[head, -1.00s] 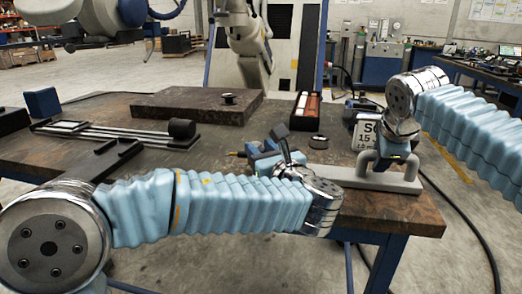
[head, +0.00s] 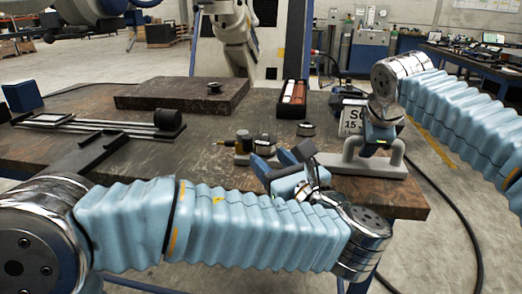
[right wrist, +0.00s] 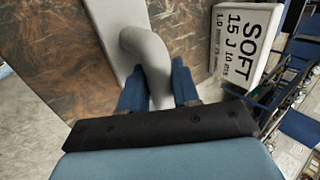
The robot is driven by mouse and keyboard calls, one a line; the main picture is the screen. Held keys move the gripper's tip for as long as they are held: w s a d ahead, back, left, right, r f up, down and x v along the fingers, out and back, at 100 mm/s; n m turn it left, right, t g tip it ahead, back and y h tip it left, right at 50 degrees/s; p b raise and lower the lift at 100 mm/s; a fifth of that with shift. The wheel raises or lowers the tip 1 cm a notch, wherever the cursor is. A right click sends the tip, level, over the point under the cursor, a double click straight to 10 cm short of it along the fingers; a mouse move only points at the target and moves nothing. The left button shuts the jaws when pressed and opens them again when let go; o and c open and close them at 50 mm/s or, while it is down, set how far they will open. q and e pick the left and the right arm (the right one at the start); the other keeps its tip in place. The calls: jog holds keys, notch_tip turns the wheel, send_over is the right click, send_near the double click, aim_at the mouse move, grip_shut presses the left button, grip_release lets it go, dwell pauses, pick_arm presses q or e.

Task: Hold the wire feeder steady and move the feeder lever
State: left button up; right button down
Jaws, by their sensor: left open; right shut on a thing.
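A grey base with a bent-tube handle (head: 345,150) stands at the right end of the table. My right gripper (head: 374,143) is shut on this handle. In the right wrist view, its blue fingers stand on both sides of the grey tube (right wrist: 148,58). A small dark and brass device (head: 243,141) with a yellow tip sits left of it. I cannot tell whether the two are joined as the wire feeder, or which part is the lever. My left gripper (head: 272,162) is open just in front and to the right of the brass device; its arm hides the table edge.
A white box marked SOFT (head: 352,118) stands behind the handle. An open box with orange-brown contents (head: 293,98) and a dark round piece (head: 306,129) lie behind. A raised slab (head: 180,95) with a black spool is further back.

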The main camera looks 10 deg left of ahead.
jog(key=shift+r, duration=0.1)
dwell(0.3)
jog(key=c, duration=0.7)
grip_release()
jog(key=shift+c, duration=0.2)
